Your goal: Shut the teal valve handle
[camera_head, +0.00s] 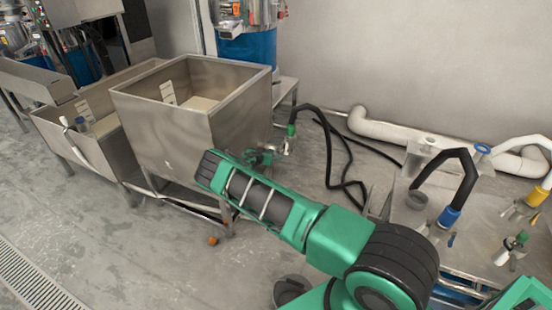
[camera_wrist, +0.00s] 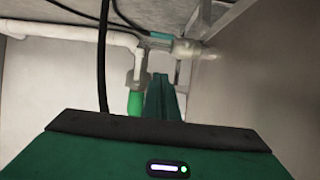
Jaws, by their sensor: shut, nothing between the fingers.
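The teal valve handle (camera_wrist: 160,38) shows in the wrist view at the top centre, lying roughly along the metal valve body (camera_wrist: 188,48). Its far end is beside the pale pipe fitting. My gripper (camera_wrist: 160,78) is shut and empty, its green fingers pointing toward the valve. The fingertips appear below the handle in the picture, with a visible gap. In the head view my gripper (camera_head: 270,155) is beside the right side of the steel tank, near the valve fitting (camera_head: 286,147). The handle cannot be told apart from my gripper there.
A bright green hose connector (camera_wrist: 135,103) stands just left of my fingers, with a black hose (camera_wrist: 102,60) further left. The steel tank (camera_head: 185,125) is close to my wrist. A bench with hoses and valves (camera_head: 390,215) stands at right.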

